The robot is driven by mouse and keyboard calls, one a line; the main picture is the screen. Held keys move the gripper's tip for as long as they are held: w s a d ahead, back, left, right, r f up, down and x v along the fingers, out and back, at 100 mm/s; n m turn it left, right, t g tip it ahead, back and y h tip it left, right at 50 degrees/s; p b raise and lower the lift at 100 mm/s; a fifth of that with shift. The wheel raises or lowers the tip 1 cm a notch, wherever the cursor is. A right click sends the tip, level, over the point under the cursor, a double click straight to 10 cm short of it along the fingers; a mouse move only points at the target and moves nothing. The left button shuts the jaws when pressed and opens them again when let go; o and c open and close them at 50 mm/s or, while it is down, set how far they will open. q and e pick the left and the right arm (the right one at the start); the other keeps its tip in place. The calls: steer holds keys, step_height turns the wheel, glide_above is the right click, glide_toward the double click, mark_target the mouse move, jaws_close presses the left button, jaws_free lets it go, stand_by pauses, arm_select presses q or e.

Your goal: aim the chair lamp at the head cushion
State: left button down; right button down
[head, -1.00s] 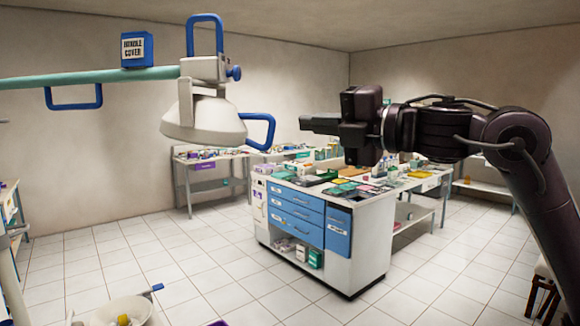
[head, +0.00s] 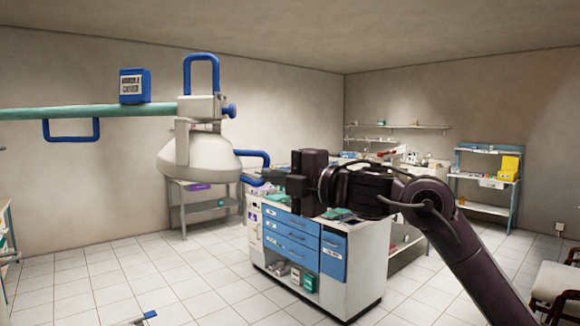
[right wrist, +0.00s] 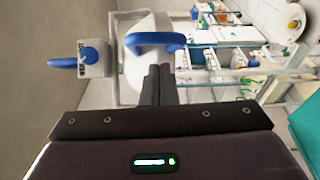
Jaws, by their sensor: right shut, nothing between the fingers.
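The chair lamp has a white rounded head (head: 197,157) hanging below a grey joint block on a teal arm (head: 90,111). A blue loop handle (head: 212,72) stands on top, and a blue side handle (head: 252,155) sticks out on the right. My right gripper (head: 256,178) is shut and empty, its fingers pointing left, close to the side handle. In the right wrist view, the shut fingers (right wrist: 160,70) end just short of the blue side handle (right wrist: 152,42). I cannot tell whether they touch. The head cushion and my left gripper are not in view.
A blue labelled box (head: 135,86) sits on the teal lamp arm, with another blue handle (head: 72,130) below it. A white cabinet with blue drawers (head: 292,235) stands behind my gripper. Shelves line the back wall. A chair (head: 556,285) stands at right; tiled floor is open at left.

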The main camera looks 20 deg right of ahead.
steer(key=shift+w+d+p, duration=0.25)
steer(key=shift+w+p, duration=0.05)
steer(key=shift+w, duration=0.6)
steer(key=w+d+p, duration=0.3)
steer(key=w+p, duration=0.3)
steer(key=w, duration=0.4)
steer(key=shift+d, duration=0.4)
